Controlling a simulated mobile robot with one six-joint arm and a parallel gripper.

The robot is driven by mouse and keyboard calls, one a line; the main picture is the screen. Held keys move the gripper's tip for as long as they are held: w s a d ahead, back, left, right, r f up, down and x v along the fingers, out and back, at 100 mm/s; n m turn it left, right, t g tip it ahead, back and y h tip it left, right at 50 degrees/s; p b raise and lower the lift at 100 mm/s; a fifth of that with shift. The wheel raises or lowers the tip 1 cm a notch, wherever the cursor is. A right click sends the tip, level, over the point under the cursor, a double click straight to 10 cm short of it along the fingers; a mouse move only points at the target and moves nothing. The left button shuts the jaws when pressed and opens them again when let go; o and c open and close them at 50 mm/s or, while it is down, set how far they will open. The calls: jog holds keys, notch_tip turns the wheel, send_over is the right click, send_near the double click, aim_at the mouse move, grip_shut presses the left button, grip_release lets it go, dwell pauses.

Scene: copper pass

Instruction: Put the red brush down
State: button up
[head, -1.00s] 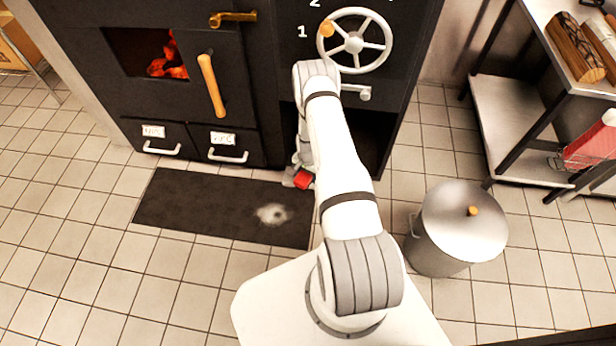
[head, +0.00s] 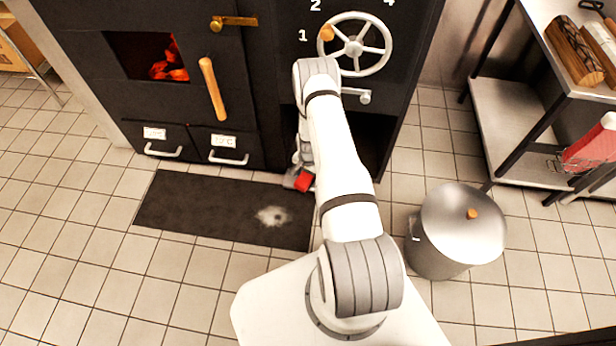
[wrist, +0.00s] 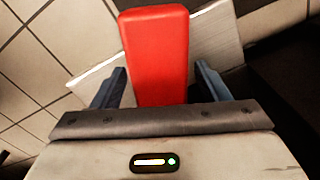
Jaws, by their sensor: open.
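The red brush (head: 304,182) is low by the front of the black stove, at the edge of the dark mat. In the wrist view its red handle (wrist: 157,45) stands between the two fingers of my gripper (wrist: 158,88). A narrow gap shows on each side of the handle, so the fingers are open around it without visible grip. A pale flat piece lies behind the handle, on both sides of it. In the head view my arm hides most of the gripper.
The black stove (head: 265,90) has a spoked wheel (head: 361,43) and drawers (head: 164,142). The dark mat (head: 200,205) lies before it, with a pale ash patch. A lidded metal bin (head: 460,225) stands to the right, near a metal shelf (head: 510,105). Tiled floor is clear at left.

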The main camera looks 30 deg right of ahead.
notch_tip(320, 180, up, 11)
jog(key=p, duration=0.2)
jog(key=shift+f+p, duration=0.2)
jog(key=shift+p, duration=0.2)
jog(key=shift+s, duration=0.1)
